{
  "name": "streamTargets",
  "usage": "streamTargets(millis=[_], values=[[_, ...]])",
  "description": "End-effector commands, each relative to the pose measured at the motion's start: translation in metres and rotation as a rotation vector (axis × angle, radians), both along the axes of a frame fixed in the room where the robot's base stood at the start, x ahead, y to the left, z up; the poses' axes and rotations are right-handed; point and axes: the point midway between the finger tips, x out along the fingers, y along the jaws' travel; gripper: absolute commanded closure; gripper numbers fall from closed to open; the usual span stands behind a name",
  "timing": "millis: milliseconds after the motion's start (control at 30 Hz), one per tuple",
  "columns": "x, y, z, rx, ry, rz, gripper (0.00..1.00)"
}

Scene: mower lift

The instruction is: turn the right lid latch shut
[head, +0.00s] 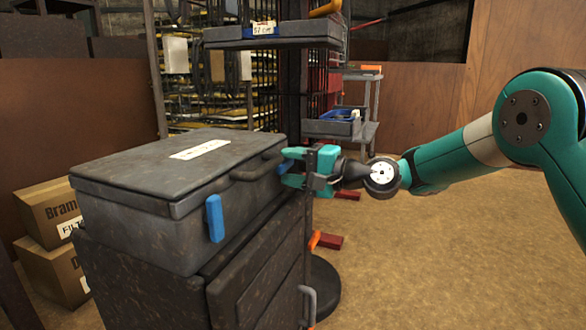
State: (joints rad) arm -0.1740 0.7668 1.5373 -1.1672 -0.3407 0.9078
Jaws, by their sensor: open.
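A dark grey box (150,228) stands on a cabinet, with its lid (150,170) down. One blue latch (214,218) hangs upright on the front of the box, left of the lid's handle (258,166). My gripper (288,167) is at the right end of the box front, right of the handle. Its teal fingers are open, one above the other, and point left at the box. A small blue patch (283,168) between the fingertips looks like the right latch. The fingers hide most of it, so I cannot tell its angle or whether they touch it.
The cabinet (255,280) under the box has a door handle (307,305) at the lower right. A grey shelf (275,35) hangs above and behind the box. A cart with a blue bin (340,122) stands behind my gripper. Cardboard boxes (50,210) are at left. Floor at right is clear.

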Motion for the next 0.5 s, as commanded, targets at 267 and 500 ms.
streamTargets(millis=[267, 500], values=[[0.0, -0.0005, -0.0001, 0.0, 0.0, 0.0, 0.92], [0.0, -0.0009, -0.0003, -0.003, -0.006, 0.0, 1.0]])
